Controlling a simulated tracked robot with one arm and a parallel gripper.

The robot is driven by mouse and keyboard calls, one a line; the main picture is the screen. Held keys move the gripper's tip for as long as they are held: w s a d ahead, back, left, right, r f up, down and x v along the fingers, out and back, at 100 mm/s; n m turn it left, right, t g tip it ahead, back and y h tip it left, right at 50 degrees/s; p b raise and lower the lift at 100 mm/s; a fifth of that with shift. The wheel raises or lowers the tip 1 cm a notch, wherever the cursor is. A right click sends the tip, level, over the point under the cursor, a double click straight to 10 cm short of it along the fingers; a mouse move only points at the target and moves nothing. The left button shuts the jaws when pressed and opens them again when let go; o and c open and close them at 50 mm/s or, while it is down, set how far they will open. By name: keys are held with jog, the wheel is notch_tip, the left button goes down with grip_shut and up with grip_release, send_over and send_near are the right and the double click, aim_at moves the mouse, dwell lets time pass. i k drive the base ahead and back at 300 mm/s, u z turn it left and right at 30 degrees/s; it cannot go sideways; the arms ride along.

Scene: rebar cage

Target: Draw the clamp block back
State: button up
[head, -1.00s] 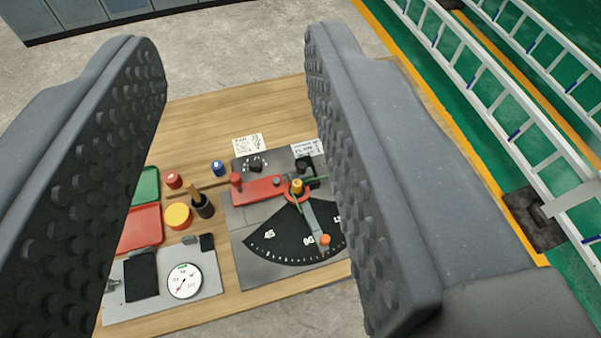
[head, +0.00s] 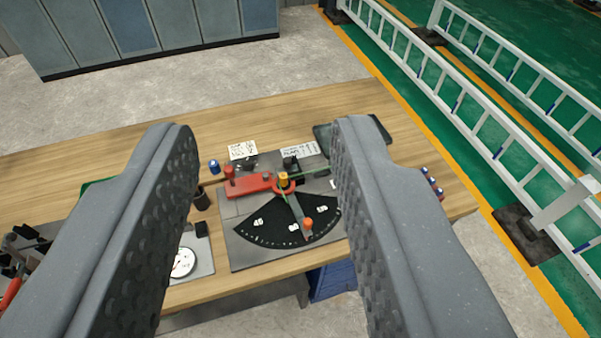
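The bending jig's grey plate (head: 232,228) lies on the wooden bench beyond and between my fingers. It carries a black dial fan (head: 265,228), a lever with an orange knob (head: 308,224) and a yellow-topped pivot (head: 284,178). A red block (head: 250,186) with a red knob (head: 229,172) sits left of the pivot. A small dark block (head: 291,163) stands behind the pivot. Which of these is the clamp block I cannot tell for certain. A thin green rod passes by the pivot. My gripper (head: 265,128) is wide open and empty, apart from the jig. The right finger hides the jig's right edge.
A blue-capped pot (head: 214,167) and paper cards (head: 243,150) lie behind. A dark tray (head: 372,138) is at back right. The bench's rear left is clear.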

aim_at(290, 169)
jog(key=u, duration=0.2)
jog(key=i, duration=1.15)
jog(key=z, duration=0.3)
